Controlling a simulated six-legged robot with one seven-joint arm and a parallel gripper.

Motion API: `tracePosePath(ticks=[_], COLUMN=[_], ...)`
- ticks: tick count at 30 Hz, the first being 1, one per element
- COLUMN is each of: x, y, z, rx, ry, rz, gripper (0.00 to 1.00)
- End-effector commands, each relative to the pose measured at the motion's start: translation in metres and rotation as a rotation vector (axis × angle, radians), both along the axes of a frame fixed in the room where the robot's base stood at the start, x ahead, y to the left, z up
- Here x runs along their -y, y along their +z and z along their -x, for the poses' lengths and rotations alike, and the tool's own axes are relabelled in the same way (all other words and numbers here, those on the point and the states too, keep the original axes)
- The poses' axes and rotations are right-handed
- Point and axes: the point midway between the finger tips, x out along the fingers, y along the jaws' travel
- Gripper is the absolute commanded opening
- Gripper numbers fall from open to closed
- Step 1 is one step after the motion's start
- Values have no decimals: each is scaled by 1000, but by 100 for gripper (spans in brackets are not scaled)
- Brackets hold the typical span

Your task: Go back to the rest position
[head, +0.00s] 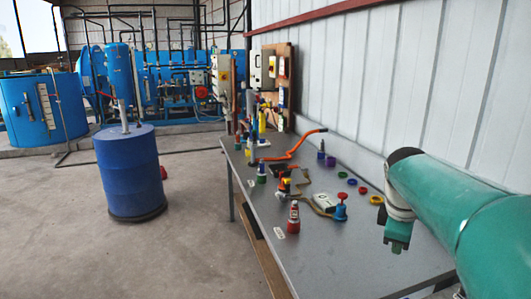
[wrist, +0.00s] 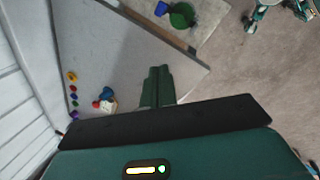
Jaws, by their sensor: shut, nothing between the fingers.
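My gripper (head: 396,245) is the green part at the end of my teal arm, at the right of the head view. It hangs over the near right part of the grey table (head: 340,265), apart from the objects there. In the wrist view its two fingers (wrist: 157,72) lie side by side, shut and empty, with the table top (wrist: 125,60) beyond them. My arm hides part of the table's right side.
The table holds a red bottle (head: 293,218), a blue-topped piece (head: 341,207), a white box (head: 325,202), coloured rings (head: 363,190) and an orange-handled tool (head: 300,145). A pale panelled wall (head: 410,80) runs along the right. A blue barrel (head: 128,172) stands left on open floor.

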Motion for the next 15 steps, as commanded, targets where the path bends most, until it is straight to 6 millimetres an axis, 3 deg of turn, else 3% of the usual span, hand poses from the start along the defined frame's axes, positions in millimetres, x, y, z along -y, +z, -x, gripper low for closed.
tracePosePath(ticks=[1,6,15], x=[-19,-65,-122], y=[3,-1,-32], z=[15,63,148], rx=[37,158,319], ry=[-55,-284,-676], rz=[-16,-113,-377], gripper=[0,0,0])
